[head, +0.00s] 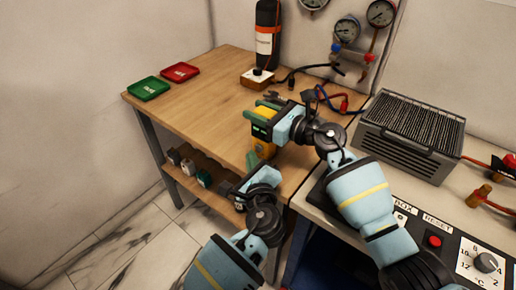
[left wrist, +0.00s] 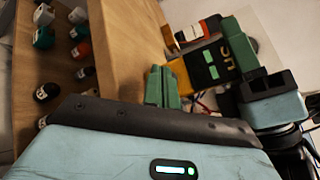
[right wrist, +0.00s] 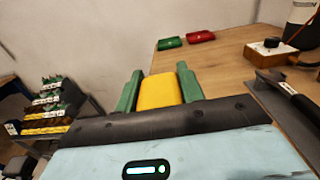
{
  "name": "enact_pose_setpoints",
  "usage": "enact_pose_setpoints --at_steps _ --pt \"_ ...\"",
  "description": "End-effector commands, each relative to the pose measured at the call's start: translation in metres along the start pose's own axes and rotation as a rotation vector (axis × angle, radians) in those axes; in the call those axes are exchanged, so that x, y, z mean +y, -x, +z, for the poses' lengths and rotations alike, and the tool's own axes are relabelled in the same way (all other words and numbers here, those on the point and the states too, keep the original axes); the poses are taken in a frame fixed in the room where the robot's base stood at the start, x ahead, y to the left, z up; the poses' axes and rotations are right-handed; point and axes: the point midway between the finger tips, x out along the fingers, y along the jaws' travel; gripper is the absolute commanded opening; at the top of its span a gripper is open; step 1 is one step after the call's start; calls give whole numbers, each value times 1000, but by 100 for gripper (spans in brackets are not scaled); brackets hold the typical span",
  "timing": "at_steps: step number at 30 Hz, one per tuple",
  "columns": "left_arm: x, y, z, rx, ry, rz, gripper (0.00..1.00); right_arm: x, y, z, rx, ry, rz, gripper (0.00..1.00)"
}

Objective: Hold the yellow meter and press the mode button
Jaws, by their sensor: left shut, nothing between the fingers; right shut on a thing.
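The yellow meter (head: 264,146) is in my right gripper (head: 262,121), near the wooden table's front edge. In the right wrist view, the meter (right wrist: 160,91) shows as a yellow block between the two green fingers, which are shut on it. My left gripper (head: 254,161) is low beside the meter, with its green fingertips together and nothing between them. In the left wrist view, the left fingers (left wrist: 160,86) stand close to the meter's yellow side (left wrist: 179,74). A gap or contact there is hard to tell. I cannot make out the mode button.
A green tray (head: 148,88) and a red tray (head: 180,72) lie at the table's back left. A black cylinder (head: 268,35), cables and gauges (head: 347,29) are behind. A grey ribbed box (head: 408,137) stands right. The table's left middle is clear.

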Motion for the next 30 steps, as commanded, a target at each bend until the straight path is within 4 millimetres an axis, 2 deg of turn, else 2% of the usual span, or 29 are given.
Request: enact_pose_setpoints --at_steps 30 --pt "-4 -6 -4 0 0 0 0 0 0 -1 2 0 0 9"
